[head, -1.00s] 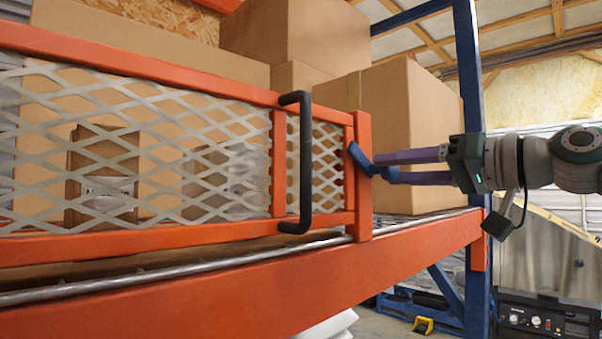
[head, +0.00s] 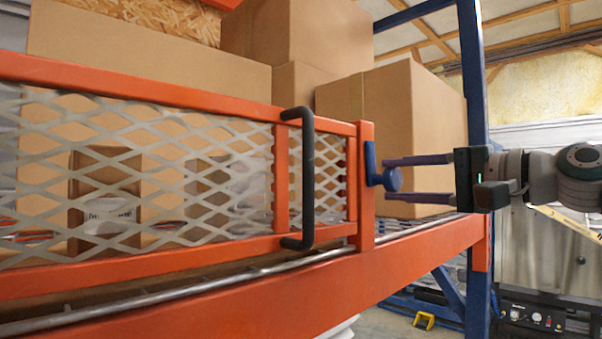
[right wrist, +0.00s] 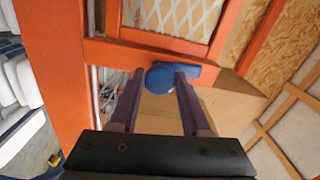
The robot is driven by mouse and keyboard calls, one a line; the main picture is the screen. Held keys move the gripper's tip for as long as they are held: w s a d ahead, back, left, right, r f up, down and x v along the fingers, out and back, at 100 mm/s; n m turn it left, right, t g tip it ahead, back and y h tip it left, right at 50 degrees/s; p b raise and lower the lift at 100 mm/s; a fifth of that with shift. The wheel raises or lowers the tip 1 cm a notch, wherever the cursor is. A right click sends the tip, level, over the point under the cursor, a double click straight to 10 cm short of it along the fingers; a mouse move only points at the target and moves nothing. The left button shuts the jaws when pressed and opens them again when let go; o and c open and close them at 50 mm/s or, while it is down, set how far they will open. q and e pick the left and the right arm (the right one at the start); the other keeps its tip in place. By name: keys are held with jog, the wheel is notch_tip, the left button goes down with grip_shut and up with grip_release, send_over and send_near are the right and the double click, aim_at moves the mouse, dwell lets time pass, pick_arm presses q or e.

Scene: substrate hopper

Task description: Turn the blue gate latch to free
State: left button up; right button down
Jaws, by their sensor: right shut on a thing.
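The blue gate latch (head: 371,163) sits on the end post of the orange mesh gate (head: 365,222). Its flat bar stands upright along the post, and its round knob (head: 393,179) sticks out to the right. My right gripper (head: 393,178) comes in from the right, with one finger above the knob and one below. The right wrist view shows the blue knob (right wrist: 158,78) between the two purple fingertips (right wrist: 158,72), with the bar running along the post. The gripper is shut on the latch knob. My left gripper is not in view.
A black handle (head: 307,180) stands out from the gate left of the latch. Cardboard boxes (head: 395,100) fill the shelf behind the mesh. An orange beam (head: 250,300) runs below, and a blue rack upright (head: 478,100) stands behind my gripper.

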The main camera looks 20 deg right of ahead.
jog(key=shift+m, duration=0.7)
jog(key=shift+d+p, duration=0.1)
jog(key=shift+p, duration=0.2)
jog(key=shift+c, duration=2)
grip_release()
jog(key=shift+s+f, duration=0.1)
jog(key=shift+s, duration=0.05)
jog(key=b+v, duration=0.8)
jog(key=v, duration=0.1)
jog(key=shift+s, duration=0.3)
